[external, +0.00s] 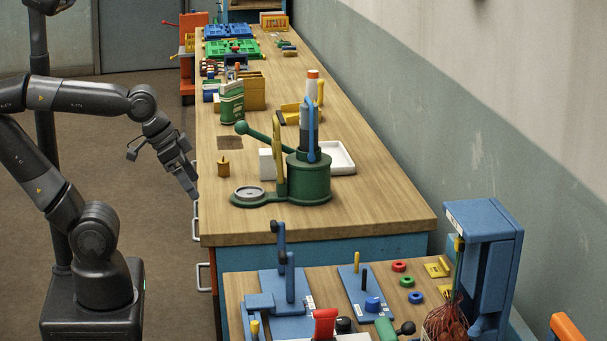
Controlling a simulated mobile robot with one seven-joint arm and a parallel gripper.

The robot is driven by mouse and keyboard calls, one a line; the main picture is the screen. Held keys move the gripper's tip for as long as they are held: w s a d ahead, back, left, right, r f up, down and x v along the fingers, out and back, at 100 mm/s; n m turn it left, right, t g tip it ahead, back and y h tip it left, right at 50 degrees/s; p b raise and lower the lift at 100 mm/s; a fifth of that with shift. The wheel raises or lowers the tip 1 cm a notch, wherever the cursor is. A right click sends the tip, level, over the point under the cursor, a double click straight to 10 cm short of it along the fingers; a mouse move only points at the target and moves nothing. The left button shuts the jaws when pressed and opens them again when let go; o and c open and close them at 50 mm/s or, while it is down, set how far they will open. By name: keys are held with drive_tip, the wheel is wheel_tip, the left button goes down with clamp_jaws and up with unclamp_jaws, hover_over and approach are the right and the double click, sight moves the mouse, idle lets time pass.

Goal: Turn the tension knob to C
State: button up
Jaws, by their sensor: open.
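My gripper (192,193) hangs open and empty, pointing down beside the left edge of the long wooden bench. It touches nothing that I can see and is well apart from the near worktable. On that table, a blue plate (350,283) carries an upright dark peg and a round blue knob (372,304). A black round knob (344,325) sits in front of it, partly cut off by the frame's lower edge. I cannot tell which of these is the tension knob. No letter C is readable; the small white labels are too small to read.
A green press (309,180) with a long lever stands on the long bench (375,205), near a brown weight (223,168) and white tray (343,157). A blue lever device (290,280), a tall blue stand (485,245) and a red netted sack (450,322) crowd the near table.

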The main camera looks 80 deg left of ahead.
drive_tip(key=shift+w+d+r, duration=0.1)
drive_tip(key=shift+w+r, duration=0.05)
drive_tip(key=shift+w, duration=0.3)
drive_tip(key=shift+c, duration=1.4)
drive_tip(key=w, duration=0.3)
drive_tip(key=w+d, duration=0.1)
drive_tip(key=w, duration=0.2)
drive_tip(key=w+d+r, duration=0.1)
drive_tip(key=w, duration=0.2)
drive_tip(key=shift+d, duration=0.2)
drive_tip(key=c, duration=0.4)
drive_tip(key=n+g, duration=0.1)
hover_over(372, 300)
drive_tip(key=s, duration=0.4)
wheel_tip(372, 300, down, 13)
drive_tip(key=shift+c, duration=0.2)
drive_tip(key=x, duration=1)
drive_tip(key=shift+s+f, duration=0.15)
drive_tip(key=c, duration=1)
